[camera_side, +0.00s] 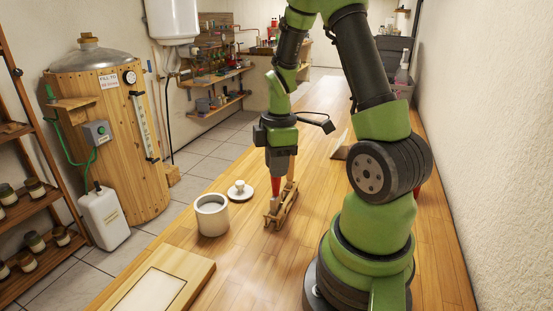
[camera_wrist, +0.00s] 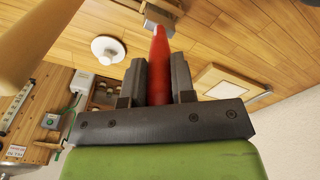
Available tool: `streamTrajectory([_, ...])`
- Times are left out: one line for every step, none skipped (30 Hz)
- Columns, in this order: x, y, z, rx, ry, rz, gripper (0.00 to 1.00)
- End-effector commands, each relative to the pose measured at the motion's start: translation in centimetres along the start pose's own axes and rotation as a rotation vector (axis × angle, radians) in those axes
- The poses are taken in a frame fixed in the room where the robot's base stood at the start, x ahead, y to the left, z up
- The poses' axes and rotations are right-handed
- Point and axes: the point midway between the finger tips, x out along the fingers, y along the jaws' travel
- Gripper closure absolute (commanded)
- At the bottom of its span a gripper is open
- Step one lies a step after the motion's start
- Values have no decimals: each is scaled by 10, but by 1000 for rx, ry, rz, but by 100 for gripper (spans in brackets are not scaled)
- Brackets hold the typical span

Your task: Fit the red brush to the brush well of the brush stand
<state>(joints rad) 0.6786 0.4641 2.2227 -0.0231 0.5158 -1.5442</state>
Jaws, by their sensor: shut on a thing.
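My gripper (camera_side: 277,178) is shut on the red brush (camera_side: 275,187), which points down roughly upright. In the wrist view the red brush (camera_wrist: 160,65) sits between the two dark fingers and narrows toward its far end. The wooden brush stand (camera_side: 283,208) stands on the bench directly below. The brush's lower end overlaps the stand in the side view, and I cannot tell whether it is in the well. In the wrist view the stand (camera_wrist: 160,9) is partly cut off beyond the brush's far end; the well itself is hidden.
A pale crock (camera_side: 212,216) and a white knobbed lid (camera_side: 240,191) sit left of the stand. A wooden framed panel (camera_side: 155,290) lies at the front left. A blurred tan rod (camera_wrist: 35,35) fills the wrist view's upper left corner.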

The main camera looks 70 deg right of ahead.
Motion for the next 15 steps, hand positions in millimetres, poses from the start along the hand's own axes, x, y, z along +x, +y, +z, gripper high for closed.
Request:
streamTrajectory([2, 0, 0, 1, 0, -2, 100])
streamTrajectory([3, 0, 0, 1, 0, -2, 100])
streamTrajectory([4, 0, 0, 0, 0, -1, 100])
streamTrajectory([5, 0, 0, 0, 0, -1, 100])
streamTrajectory([6, 0, 0, 1, 0, -1, 100])
streamTrajectory([7, 0, 0, 1, 0, -1, 100])
streamTrajectory([8, 0, 0, 1, -1, -1, 100])
streamTrajectory([8, 0, 1, 0, -1, -1, 100])
streamTrajectory([8, 0, 0, 0, 0, 1, 67])
streamTrajectory([8, 0, 0, 0, 0, 1, 60])
streamTrajectory([8, 0, 0, 0, 0, 1, 53])
streamTrajectory([8, 0, 0, 0, 0, 1, 46])
streamTrajectory([8, 0, 0, 0, 0, 1, 46])
streamTrajectory([8, 0, 0, 0, 0, 1, 46])
streamTrajectory([8, 0, 0, 0, 0, 1, 46])
